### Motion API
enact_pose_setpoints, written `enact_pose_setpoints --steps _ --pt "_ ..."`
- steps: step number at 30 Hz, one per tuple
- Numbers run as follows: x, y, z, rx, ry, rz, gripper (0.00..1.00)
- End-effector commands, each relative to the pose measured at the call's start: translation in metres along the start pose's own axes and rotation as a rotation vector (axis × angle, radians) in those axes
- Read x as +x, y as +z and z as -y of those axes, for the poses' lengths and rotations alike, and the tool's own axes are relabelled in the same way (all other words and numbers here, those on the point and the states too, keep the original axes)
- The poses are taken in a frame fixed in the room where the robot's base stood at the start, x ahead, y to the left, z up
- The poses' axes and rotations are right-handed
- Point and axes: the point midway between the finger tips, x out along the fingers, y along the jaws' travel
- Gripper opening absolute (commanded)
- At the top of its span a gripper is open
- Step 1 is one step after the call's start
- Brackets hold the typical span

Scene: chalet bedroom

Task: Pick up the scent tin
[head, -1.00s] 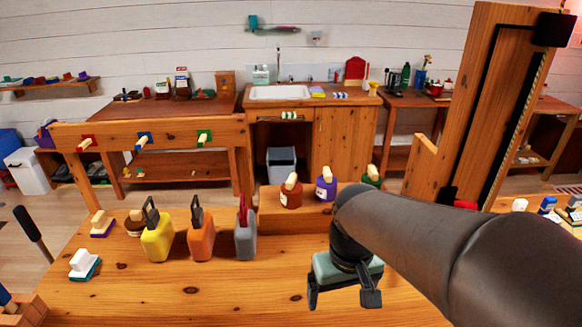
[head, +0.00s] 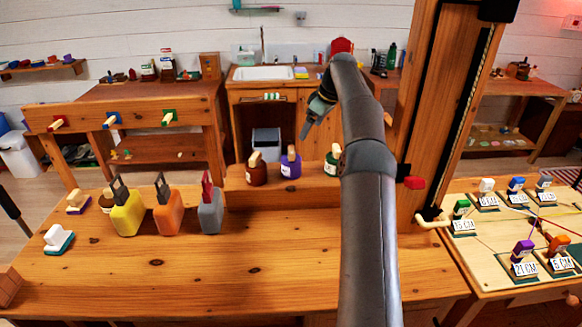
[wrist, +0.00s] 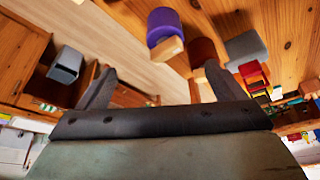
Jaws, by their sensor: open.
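I cannot tell which object is the scent tin; no label reading so is legible. Candidates are three squat containers with pale wooden tops on the raised step: a brown one (head: 257,175), a purple one (head: 291,168) and a green one (head: 332,166). The purple container (wrist: 163,20) and the brown one (wrist: 203,48) also show at the top of the wrist view. My gripper (head: 307,133) is raised above and behind the step, near the purple and green containers. In the wrist view its fingers (wrist: 158,70) are spread, with nothing between them.
Yellow (head: 128,218), orange (head: 168,218) and grey (head: 210,217) bottles stand left on the bench. A wooden post (head: 437,110) rises right of my arm. Labelled blocks stand on a board (head: 490,240) at far right. The front middle of the bench (head: 250,280) is bare.

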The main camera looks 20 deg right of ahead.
Motion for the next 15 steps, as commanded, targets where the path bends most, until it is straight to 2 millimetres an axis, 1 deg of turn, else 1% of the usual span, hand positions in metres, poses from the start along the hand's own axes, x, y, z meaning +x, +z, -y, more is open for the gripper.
enact_pose_setpoints --steps 1,9,12,15 --pt "0.011 0.001 0.000 -0.001 -0.004 0.001 0.90" --pt "0.068 0.000 0.001 0.000 -0.003 0.003 0.90" --pt "0.087 0.000 0.002 0.000 -0.003 0.003 0.90" --pt "0.102 -0.001 0.002 0.000 -0.002 0.002 0.90"
